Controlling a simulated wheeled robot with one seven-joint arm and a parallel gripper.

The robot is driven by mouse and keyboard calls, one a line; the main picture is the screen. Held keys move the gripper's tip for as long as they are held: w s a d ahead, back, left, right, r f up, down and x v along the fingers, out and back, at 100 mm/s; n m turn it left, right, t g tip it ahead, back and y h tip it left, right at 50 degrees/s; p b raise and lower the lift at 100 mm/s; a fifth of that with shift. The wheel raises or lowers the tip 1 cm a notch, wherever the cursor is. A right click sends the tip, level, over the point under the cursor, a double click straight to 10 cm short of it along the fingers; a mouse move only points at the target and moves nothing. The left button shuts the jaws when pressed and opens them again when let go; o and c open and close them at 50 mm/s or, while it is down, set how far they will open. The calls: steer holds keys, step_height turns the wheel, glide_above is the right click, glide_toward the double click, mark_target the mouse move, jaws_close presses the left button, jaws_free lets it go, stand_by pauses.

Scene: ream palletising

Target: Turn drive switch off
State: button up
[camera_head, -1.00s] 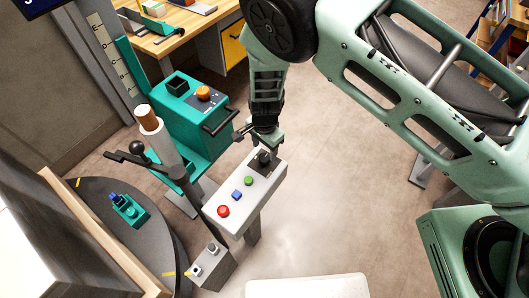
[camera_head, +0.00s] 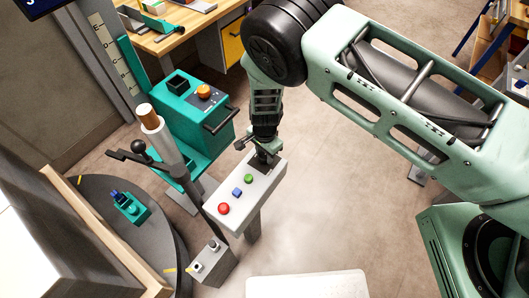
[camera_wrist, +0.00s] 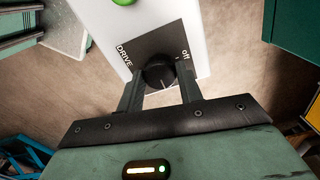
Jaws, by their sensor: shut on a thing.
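The drive switch is a black rotary knob (camera_wrist: 161,73) on a dark plate (camera_wrist: 150,50) marked "DRIVE" on the left and "off" on the right in the wrist view. A pale pointer line on the knob runs toward the lower edge of the plate, slightly right, not at "off". The plate is at the far end of a white control box (camera_head: 246,193). My gripper (camera_wrist: 160,92) is shut on the knob, one finger on each side. In the head view my gripper (camera_head: 262,156) is over the box's far end and hides most of the knob.
The box also carries a green button (camera_head: 248,179), a blue button (camera_head: 237,192) and a red button (camera_head: 223,208). A lever with a black ball (camera_head: 138,146) and a teal machine (camera_head: 195,105) stand to the left. Open floor lies right of the box.

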mark_target(264, 155)
steer(key=shift+f+n+b, duration=0.1)
steer(key=shift+n+b, duration=0.2)
steer(key=n+b, duration=0.2)
steer(key=n, duration=0.1)
steer(key=shift+b, duration=0.4)
steer(key=n+b, duration=0.2)
steer(key=n, duration=0.3)
steer(key=shift+b, duration=0.35)
steer(key=n+b, duration=0.2)
steer(key=n, duration=0.2)
steer(key=shift+n, duration=0.3)
steer(key=shift+n+b, duration=0.95)
steer(key=shift+n, duration=1.35)
steer(key=o, duration=1)
steer(key=shift+r, duration=0.2)
step_height(264, 155, up, 17)
steer(key=b, duration=0.2)
steer(key=shift+r, duration=0.15)
